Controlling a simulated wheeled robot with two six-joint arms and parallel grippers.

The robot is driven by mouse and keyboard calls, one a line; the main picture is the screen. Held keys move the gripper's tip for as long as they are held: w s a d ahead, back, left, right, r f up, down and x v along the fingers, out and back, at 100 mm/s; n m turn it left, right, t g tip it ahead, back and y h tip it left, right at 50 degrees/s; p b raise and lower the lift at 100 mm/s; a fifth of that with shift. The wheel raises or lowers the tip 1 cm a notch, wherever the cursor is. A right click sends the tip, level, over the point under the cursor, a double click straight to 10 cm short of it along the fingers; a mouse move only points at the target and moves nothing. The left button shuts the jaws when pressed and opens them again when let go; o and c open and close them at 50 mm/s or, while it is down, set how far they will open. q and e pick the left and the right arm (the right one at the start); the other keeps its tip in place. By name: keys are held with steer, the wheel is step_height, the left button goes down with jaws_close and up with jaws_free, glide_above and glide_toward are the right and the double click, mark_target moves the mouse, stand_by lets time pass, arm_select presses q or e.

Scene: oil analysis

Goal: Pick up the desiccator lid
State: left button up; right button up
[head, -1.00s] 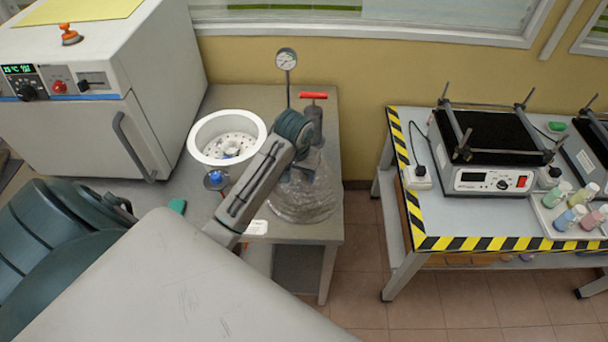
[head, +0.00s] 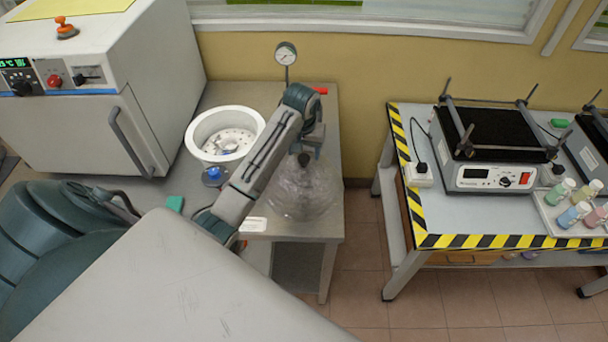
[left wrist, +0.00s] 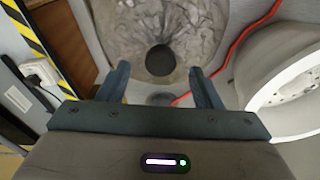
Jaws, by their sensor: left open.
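The desiccator lid (head: 300,192) is a clear glass dome with a dark round knob (head: 304,159) on top. It stands on the grey bench, right of the white desiccator bowl (head: 192,140) with a perforated plate inside. In the left wrist view the lid (left wrist: 125,32) is ahead of my left gripper (left wrist: 159,75), and its dark knob (left wrist: 160,60) shows between the two spread fingers. In the head view my left gripper (head: 308,152) is above the lid, by the knob. It is open and empty; contact with the knob cannot be told. My right gripper is not in view.
A pressure gauge (head: 286,54) on a stem and a red handle (head: 320,91) stand behind my arm. A red hose (left wrist: 240,45) runs beside the lid. A blue-capped item (head: 214,174) is near the bowl. A white oven (head: 80,130) is left; a striped-edge table (head: 400,150) is right.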

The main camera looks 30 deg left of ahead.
mark_target(304, 158)
arm_select(q)
step_height(304, 158, down, 3)
steer(key=shift+f+p, duration=0.15)
steer(key=shift+p, duration=0.7)
steer(key=shift+w+a+f, duration=0.1)
steer(key=shift+w+f, duration=0.1)
steer(key=shift+f, duration=0.25)
steer(key=shift+r, duration=0.1)
jaws_close()
